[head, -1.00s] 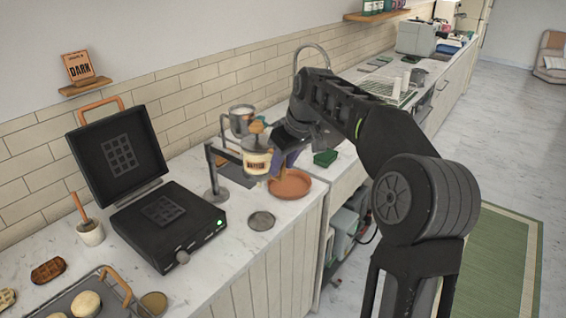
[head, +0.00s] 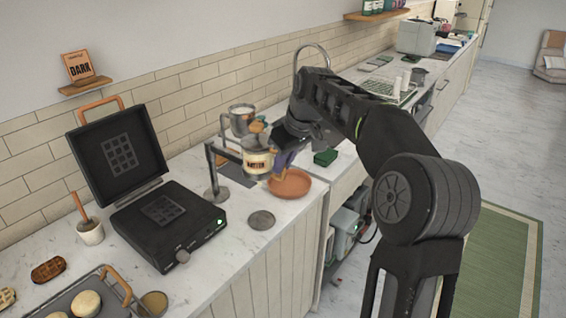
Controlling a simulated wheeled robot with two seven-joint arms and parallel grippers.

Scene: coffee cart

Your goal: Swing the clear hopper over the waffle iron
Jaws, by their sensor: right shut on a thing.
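The clear hopper (head: 257,160) with a cream label hangs on a dark swing arm from a post (head: 217,175) on the counter, to the right of the waffle iron. The black waffle iron (head: 150,235) stands open, its lid (head: 118,150) tilted up at the back and its lower plate uncovered. My right gripper (head: 281,163) is at the hopper's right side, shut on it; the exact contact is partly hidden by the gripper and arm. My left gripper is not in view.
A terracotta dish (head: 290,184) sits below the gripper, and a grey disc (head: 261,220) lies on the counter in front of the post. A metal pitcher (head: 241,117) stands behind the hopper. A green sponge (head: 325,157) lies to the right.

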